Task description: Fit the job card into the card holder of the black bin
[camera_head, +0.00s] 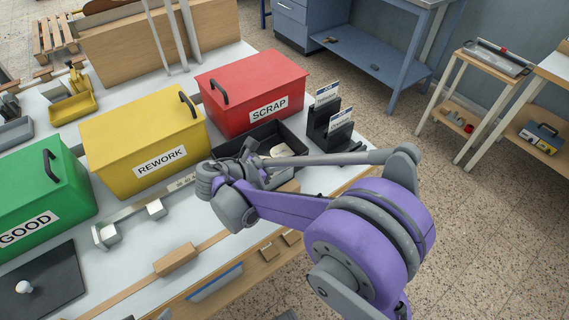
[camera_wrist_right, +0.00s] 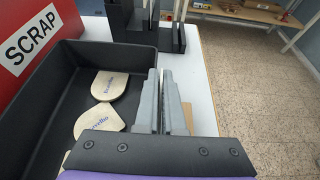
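The black bin (camera_head: 293,132) stands in front of the red SCRAP box in the head view. It fills the left of the right wrist view (camera_wrist_right: 55,112), with pale round-ended pieces (camera_wrist_right: 109,85) inside. Two job cards with blue headers (camera_head: 327,92) (camera_head: 340,118) stand in a black rack (camera_head: 318,122) right of the bin. My right gripper (camera_wrist_right: 161,80) is beside the bin's right wall, its two grey fingers close together with a narrow gap. I cannot tell whether a thin card is between them. The bin's card holder is not clearly visible. My left gripper is not in view.
Red SCRAP (camera_head: 250,92), yellow REWORK (camera_head: 144,140) and green GOOD (camera_head: 40,205) boxes line the table. The rack's dark base (camera_wrist_right: 132,22) is just ahead of my fingers in the wrist view. A strip of white tabletop (camera_wrist_right: 194,82) lies right of the fingers; floor lies beyond.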

